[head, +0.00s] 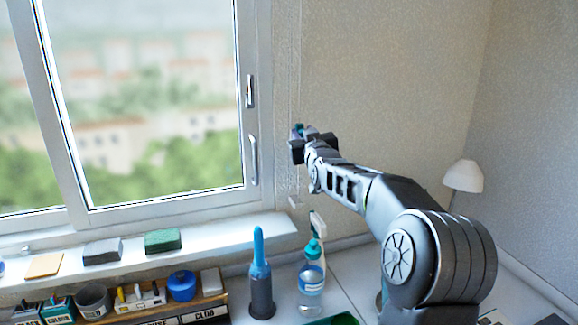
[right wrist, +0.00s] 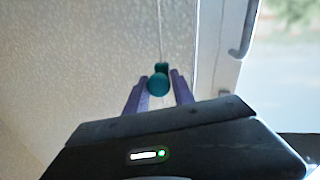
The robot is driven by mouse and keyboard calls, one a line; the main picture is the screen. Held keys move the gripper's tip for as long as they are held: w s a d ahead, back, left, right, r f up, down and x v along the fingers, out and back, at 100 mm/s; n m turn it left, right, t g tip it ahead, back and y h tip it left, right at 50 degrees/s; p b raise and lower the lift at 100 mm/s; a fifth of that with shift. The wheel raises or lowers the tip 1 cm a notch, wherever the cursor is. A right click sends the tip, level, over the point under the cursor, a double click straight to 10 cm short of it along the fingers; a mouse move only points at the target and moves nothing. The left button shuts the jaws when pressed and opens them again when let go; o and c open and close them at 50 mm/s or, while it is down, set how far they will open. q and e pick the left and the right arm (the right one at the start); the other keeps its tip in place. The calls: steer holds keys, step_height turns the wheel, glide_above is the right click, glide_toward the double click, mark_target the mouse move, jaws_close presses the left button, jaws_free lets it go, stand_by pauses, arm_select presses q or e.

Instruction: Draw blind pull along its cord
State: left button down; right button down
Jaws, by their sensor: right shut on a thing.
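The blind pull is a small teal knob (right wrist: 158,84) on a thin pale cord (right wrist: 160,35) that runs up along the wall in the right wrist view. My right gripper (right wrist: 158,88) is shut on the pull, one purple finger on each side of it. In the head view my right gripper (head: 299,138) is at the wall just right of the window frame, with a bit of the teal pull (head: 299,128) showing above the jaws. The cord (head: 300,60) hangs above it. My left gripper is out of view.
The window (head: 150,110) with its handle (head: 253,160) is left of my right gripper. Below stand a blue-tipped bottle (head: 261,290), a clear bottle (head: 311,275) and a sill with sponges (head: 163,240). A white lamp (head: 463,176) stands at the right.

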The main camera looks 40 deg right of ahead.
step_height(320, 180, up, 9)
steer(key=p, duration=0.3)
steer(key=shift+s+d+r, duration=0.1)
steer(key=shift+d+r, duration=0.05)
steer(key=shift+r, duration=0.05)
steer(key=c, duration=1.2)
jaws_free()
steer(key=shift+f, duration=0.2)
steer(key=shift+o, duration=0.4)
